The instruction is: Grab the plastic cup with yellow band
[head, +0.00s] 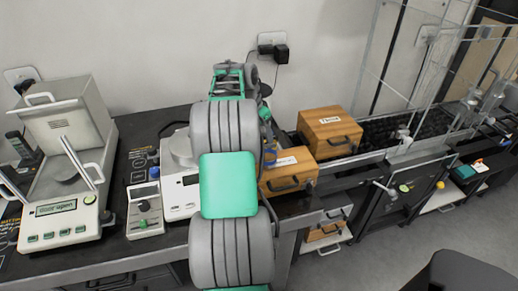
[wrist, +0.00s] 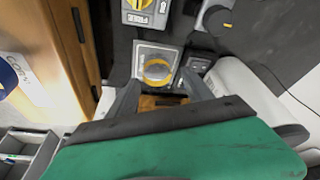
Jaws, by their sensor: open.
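A round yellow band (wrist: 158,72), which looks like that of the plastic cup, shows in the wrist view over a grey square surface. The cup's body is hard to make out. My gripper (wrist: 163,91) is open, with its two dark fingers reaching toward the band from below in the picture. The band lies between or just beyond the fingertips; I cannot tell which, nor whether they touch it. In the head view my arm hides the cup and my fingers.
In the head view, a balance marked "Door open" (head: 62,209) stands at the left. A small grey device (head: 145,210) stands left of my arm. Wooden boxes (head: 330,131) are to the right. In the wrist view a yellow-marked grey device (wrist: 146,12) lies beyond the band.

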